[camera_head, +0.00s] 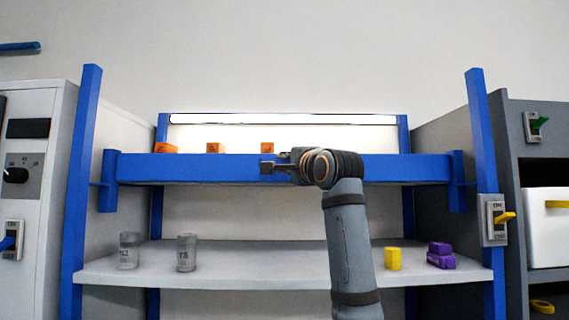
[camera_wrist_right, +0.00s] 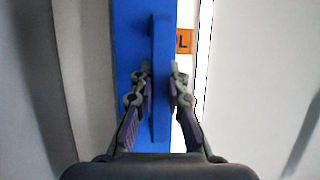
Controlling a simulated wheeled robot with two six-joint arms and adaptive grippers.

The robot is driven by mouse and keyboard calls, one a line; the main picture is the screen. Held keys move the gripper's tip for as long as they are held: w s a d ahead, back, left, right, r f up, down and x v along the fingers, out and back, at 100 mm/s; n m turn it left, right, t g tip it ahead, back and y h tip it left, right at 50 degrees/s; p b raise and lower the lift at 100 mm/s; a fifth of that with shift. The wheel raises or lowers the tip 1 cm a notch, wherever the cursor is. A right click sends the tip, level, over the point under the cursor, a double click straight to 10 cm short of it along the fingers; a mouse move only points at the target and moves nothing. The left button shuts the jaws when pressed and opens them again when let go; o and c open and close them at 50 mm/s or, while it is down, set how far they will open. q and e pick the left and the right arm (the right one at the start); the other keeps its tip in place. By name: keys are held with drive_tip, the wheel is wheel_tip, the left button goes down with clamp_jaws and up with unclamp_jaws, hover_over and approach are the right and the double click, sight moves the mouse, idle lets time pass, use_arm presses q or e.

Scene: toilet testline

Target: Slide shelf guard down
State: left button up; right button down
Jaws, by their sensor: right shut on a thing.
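The shelf guard (camera_head: 210,168) is a long blue bar across the front of the upper shelf. Its end sleeves sit at the two blue front posts. My right gripper (camera_head: 284,163) is at the middle of the guard, its arm rising from the lower right. In the right wrist view, the fingers (camera_wrist_right: 161,80) are on both sides of a narrow blue ridge of the guard (camera_wrist_right: 161,40) and shut on it. My wrist hides part of the guard's middle in the head view. My left gripper is not in view.
Orange blocks (camera_head: 215,148) stand on the upper shelf behind the guard. The lower shelf (camera_head: 270,262) bears two grey cylinders (camera_head: 187,252), a yellow cylinder (camera_head: 393,259) and purple pieces (camera_head: 440,258). A yellow-handled switch (camera_head: 496,218) is on the right post. Cabinets flank the rack.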

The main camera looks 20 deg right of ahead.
wheel_tip(320, 180, down, 6)
drive_tip(key=b, duration=0.5)
drive_tip(key=shift+f, duration=0.15)
drive_tip(key=c, duration=1.6)
unclamp_jaws()
drive_tip(key=v, duration=1.2)
drive_tip(key=shift+f, duration=0.1)
